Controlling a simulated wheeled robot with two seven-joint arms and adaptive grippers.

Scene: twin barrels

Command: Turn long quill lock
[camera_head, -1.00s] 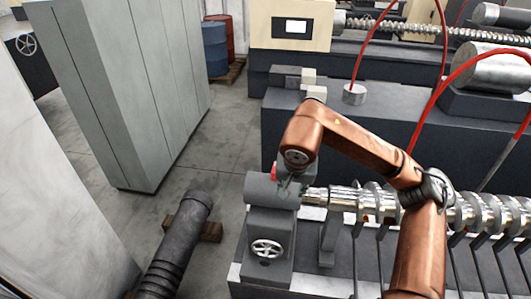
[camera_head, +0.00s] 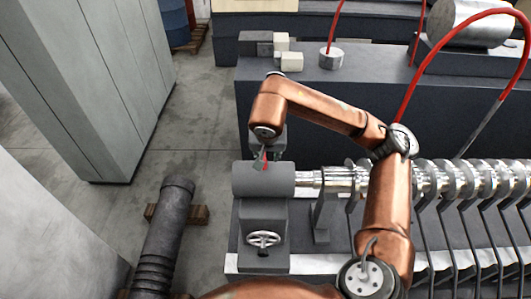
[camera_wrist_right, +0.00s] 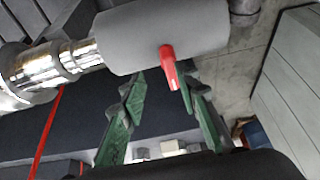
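The quill lock is a short red lever (camera_wrist_right: 170,68) on the side of a grey cylindrical tailstock barrel (camera_wrist_right: 150,35) in the right wrist view. In the head view the red lever (camera_head: 266,163) shows as a small patch at the top of the barrel (camera_head: 262,181). My right gripper (camera_head: 267,158) is just above and behind the barrel. In the right wrist view the green fingers of my right gripper (camera_wrist_right: 162,78) are spread apart, with the lever between their tips. I cannot tell whether either finger touches it. My left gripper is not in view.
A handwheel (camera_head: 263,239) sits on the tailstock's front. A shiny screw shaft (camera_head: 450,180) runs right from the barrel. A dark ribbed cylinder (camera_head: 164,235) lies to the left on wooden blocks. A grey cabinet (camera_head: 95,80) stands beyond, with open floor between.

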